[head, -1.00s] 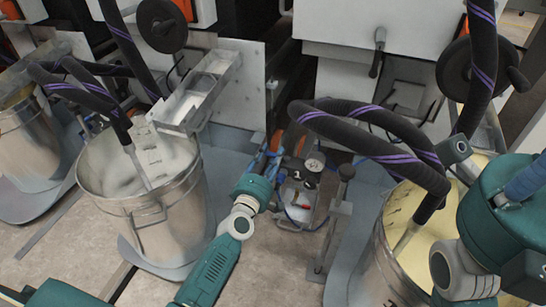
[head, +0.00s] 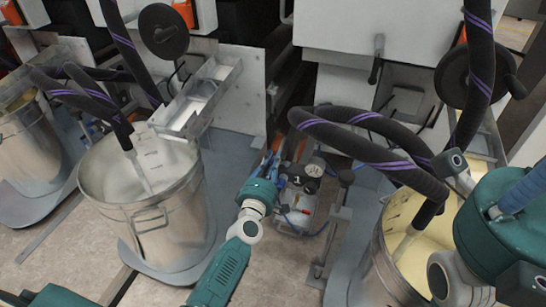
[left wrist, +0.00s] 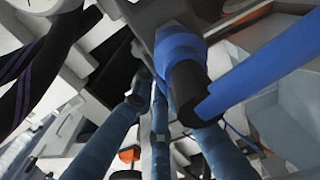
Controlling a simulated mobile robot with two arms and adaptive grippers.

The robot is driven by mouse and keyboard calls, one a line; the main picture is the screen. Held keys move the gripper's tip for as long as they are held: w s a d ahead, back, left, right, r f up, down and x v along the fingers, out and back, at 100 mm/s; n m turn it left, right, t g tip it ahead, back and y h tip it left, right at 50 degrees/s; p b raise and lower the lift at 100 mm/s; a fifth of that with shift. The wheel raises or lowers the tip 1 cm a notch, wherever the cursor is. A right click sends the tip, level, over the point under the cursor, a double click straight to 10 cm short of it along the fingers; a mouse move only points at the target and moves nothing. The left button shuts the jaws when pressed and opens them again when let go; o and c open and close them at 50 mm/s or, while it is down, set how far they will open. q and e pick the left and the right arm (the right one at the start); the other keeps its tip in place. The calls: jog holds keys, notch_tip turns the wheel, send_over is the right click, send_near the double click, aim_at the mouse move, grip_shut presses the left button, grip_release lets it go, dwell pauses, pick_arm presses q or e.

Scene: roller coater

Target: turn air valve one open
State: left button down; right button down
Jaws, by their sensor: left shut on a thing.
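The air unit marked 1 (head: 297,181) stands low between two metal drums in the head view, with a round gauge (head: 314,168) on top. My left gripper (head: 277,164) is at the unit's left side, shut on a small part there. Its fingers and the gripped part are too small and covered to make out in the head view, so I cannot tell the valve's angle. In the left wrist view, a blue-collared black cylinder (left wrist: 187,80) and a blue bar (left wrist: 262,66) are close to the camera. My right gripper is not in view.
An open metal drum (head: 140,205) stands left of my left arm. A drum with cream-coloured contents (head: 420,262) stands at right, with black purple-striped hoses (head: 350,118) arching above the unit. A thin metal post (head: 338,215) stands just right of it.

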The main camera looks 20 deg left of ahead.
pick_arm(q)
jog(key=shift+s+n+y, duration=0.2)
jog(key=shift+n+y, duration=0.2)
jog(key=shift+y, duration=0.2)
jog(key=c, duration=1.7)
grip_release()
jog(key=s, duration=0.8)
jog(key=s+d, duration=0.1)
jog(key=s, duration=0.3)
jog(key=shift+d, duration=0.1)
